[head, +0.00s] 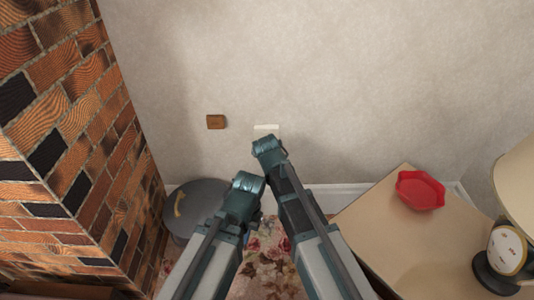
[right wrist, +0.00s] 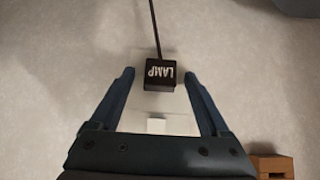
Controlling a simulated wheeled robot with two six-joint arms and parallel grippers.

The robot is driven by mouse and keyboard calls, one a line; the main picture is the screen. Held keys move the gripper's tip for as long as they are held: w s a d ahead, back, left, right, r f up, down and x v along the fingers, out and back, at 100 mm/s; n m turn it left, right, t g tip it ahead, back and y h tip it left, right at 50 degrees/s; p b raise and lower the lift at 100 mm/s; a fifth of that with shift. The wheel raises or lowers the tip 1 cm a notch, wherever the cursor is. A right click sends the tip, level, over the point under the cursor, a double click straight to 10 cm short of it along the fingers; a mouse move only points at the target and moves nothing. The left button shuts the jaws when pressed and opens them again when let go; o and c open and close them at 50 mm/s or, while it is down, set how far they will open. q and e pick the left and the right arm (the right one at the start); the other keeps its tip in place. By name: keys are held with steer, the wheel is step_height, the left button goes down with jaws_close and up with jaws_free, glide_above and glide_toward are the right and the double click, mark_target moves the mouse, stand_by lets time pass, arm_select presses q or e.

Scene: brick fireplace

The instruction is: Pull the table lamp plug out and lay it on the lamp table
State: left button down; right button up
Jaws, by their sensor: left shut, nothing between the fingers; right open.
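The lamp plug (right wrist: 160,74) is a black block marked LAMP, with a dark cord (right wrist: 155,25). It sits in a white wall socket (right wrist: 156,125), whose top edge shows in the head view (head: 266,127). My right gripper (right wrist: 159,76) is open, its fingers on either side of the plug with gaps. In the head view my right arm's end hides the plug. My left gripper (head: 251,238) is shut and empty, low and partly hidden between my arms. The lamp table (head: 395,240) is at the right, with the table lamp (head: 507,250) on it.
A red dish (head: 420,190) sits on the table; the table's left part is bare. A brown block (head: 216,122) is on the wall left of the socket. A grey lidded bin (head: 190,200) stands by the brick fireplace (head: 75,130). A floral rug (head: 268,262) lies below.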

jaws_close()
stand_by(0.5)
steer(key=shift+s, duration=0.1)
steer(key=shift+s, duration=2.95)
